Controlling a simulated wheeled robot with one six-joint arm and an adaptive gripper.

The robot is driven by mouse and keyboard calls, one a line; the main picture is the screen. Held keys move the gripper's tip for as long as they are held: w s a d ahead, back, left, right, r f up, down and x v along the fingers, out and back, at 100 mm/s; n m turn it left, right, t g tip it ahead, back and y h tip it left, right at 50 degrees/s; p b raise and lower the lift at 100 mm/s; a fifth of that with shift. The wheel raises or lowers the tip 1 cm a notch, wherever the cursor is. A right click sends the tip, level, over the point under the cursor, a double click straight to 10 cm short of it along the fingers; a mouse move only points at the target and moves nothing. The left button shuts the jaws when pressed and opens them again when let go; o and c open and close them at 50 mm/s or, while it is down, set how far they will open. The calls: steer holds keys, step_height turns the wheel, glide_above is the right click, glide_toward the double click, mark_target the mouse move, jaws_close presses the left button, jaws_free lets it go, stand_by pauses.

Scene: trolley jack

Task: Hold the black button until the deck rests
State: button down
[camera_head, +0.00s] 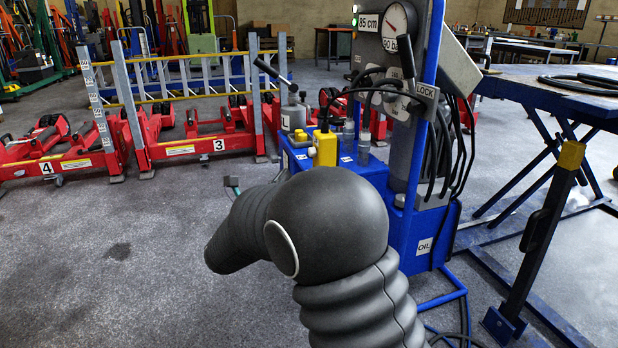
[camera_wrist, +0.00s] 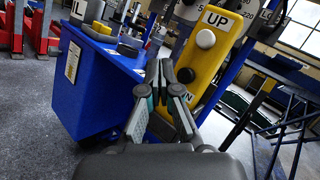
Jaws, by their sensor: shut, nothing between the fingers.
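The yellow button box (camera_wrist: 205,62) fills the upper middle of the wrist view, with a white button (camera_wrist: 206,39) under the UP label. The black button (camera_wrist: 186,75) is lower on it, just right of my fingertips. My gripper (camera_wrist: 160,72) is shut and empty, pointing at the box. I cannot tell whether its tips touch the box. A lower label is mostly hidden by my fingers. In the head view the yellow box (camera_head: 325,148) shows behind my arm. The deck (camera_head: 560,88) stands raised on crossed blue legs at the right. A sign (camera_head: 369,21) reads 85 cm.
A blue cabinet (camera_wrist: 97,83) stands left of the box. Hoses hang from the blue stand's post (camera_head: 425,110). A black lever with a yellow end (camera_head: 545,230) stands at right. Red jacks (camera_head: 185,140) line the back left; the left floor is clear.

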steer(key=shift+w+d, duration=0.2)
steer(key=shift+d, duration=0.55)
steer(key=shift+w+d, duration=0.2)
steer(key=shift+d, duration=0.5)
steer(key=shift+d, duration=0.1)
stand_by(0.4)
steer(key=shift+w+d+p, duration=0.15)
steer(key=shift+d+p, duration=0.15)
steer(key=shift+w+d, duration=0.15)
steer(key=shift+d, duration=0.4)
stand_by(2.0)
steer(key=shift+a, duration=0.1)
stand_by(0.9)
steer(key=shift+s+a, duration=0.25)
steer(key=shift+a, duration=0.6)
steer(key=shift+s+a+p, duration=0.25)
steer(key=shift+a, duration=0.55)
steer(key=shift+s+a+p, duration=0.2)
steer(key=shift+a+p, duration=0.05)
steer(key=shift+a, duration=0.55)
steer(key=shift+s+a+p, duration=0.25)
steer(key=shift+a, duration=0.55)
